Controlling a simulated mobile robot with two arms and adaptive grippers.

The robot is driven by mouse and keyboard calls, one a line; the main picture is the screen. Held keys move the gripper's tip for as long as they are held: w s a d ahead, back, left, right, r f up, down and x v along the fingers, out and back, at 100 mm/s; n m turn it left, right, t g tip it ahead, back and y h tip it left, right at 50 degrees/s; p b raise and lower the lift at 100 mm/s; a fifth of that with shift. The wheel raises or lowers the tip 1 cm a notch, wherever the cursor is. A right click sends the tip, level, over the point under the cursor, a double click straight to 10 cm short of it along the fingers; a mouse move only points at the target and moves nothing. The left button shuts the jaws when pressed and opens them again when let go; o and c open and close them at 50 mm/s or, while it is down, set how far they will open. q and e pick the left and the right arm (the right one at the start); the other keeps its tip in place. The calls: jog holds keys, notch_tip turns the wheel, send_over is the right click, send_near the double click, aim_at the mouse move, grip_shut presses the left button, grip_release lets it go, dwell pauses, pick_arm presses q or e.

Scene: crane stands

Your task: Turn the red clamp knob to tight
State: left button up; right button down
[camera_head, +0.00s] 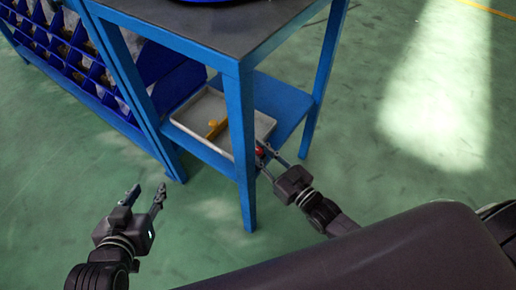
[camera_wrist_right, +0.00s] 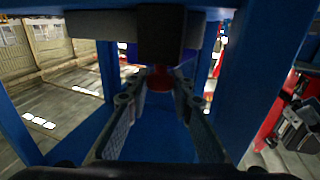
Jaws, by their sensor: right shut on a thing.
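The red clamp knob (camera_head: 259,152) is a small round red piece beside the front leg of the blue stand, at lower-shelf height. In the right wrist view the red knob (camera_wrist_right: 160,80) sits between the far ends of my two fingers. My right gripper (camera_head: 269,157) reaches in from the lower right and is shut on the knob. The knob's marking for tight cannot be seen. My left gripper (camera_head: 147,194) is open and empty, held over the floor left of the stand.
The blue stand (camera_head: 248,205) has a grey top and a lower shelf. A rack of blue bins (camera_head: 75,60) stands at the left. Green floor is clear at right.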

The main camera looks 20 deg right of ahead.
jog(key=shift+r, duration=0.2)
jog(key=c, duration=1.8)
grip_release()
jog(key=shift+c, duration=0.2)
jog(key=shift+o, duration=0.9)
jog(key=shift+f, duration=0.15)
jog(key=v, duration=1.2)
